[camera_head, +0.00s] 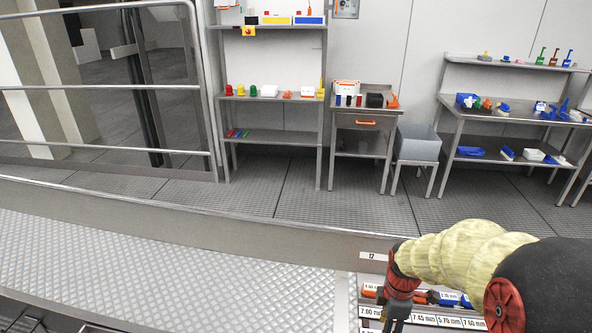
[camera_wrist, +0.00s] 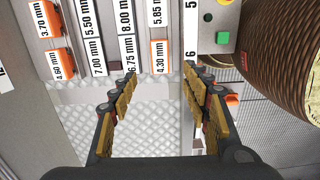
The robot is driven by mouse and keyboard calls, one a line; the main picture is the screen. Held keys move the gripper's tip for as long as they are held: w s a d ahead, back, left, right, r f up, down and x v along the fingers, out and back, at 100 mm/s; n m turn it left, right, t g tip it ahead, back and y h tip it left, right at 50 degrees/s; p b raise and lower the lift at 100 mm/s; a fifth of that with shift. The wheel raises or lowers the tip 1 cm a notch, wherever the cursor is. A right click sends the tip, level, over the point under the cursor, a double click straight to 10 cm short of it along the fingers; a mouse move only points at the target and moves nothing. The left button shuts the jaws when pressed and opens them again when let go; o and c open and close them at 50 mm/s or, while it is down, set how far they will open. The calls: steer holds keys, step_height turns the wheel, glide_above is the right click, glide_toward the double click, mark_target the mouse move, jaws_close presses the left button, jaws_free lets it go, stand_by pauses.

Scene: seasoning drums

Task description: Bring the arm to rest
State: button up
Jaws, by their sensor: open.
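My gripper (camera_wrist: 160,95) is open in the wrist view, its two padded fingers spread apart with nothing between them. Beyond the fingertips lies a panel (camera_wrist: 110,40) with labels such as 6.75 mm and 4.30 mm, above a bare tread-plate surface. In the head view my arm (camera_head: 465,250) reaches in from the lower right. My gripper (camera_head: 396,315) hangs down there at the lower edge, over the labelled panel; its fingertips are cut off or hidden in that view.
A round brown drum-like object (camera_wrist: 285,50) is close at the upper right, beside a green button (camera_wrist: 222,38). Shelves (camera_head: 270,98), a drawer table (camera_head: 365,122) and a workbench (camera_head: 520,110) stand along the far wall. A railing (camera_head: 110,87) is at left. The tread-plate deck (camera_head: 150,255) is clear.

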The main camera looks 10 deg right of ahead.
steer(key=s+a+r+m+t, duration=0.1)
steer(key=s+a+r+m, duration=0.2)
steer(key=r, duration=0.4)
steer(key=s+a+r+m+t, duration=0.2)
steer(key=s+a+r+m, duration=0.2)
steer(key=r+m, duration=0.3)
steer(key=s+a+r+m+t+p, duration=0.1)
steer(key=s+a+r+m, duration=0.3)
steer(key=r, duration=0.5)
steer(key=shift+s+m+t, duration=0.4)
steer(key=shift+s+t, duration=0.25)
steer(key=shift+t, duration=0.05)
steer(key=shift+a+r, duration=0.1)
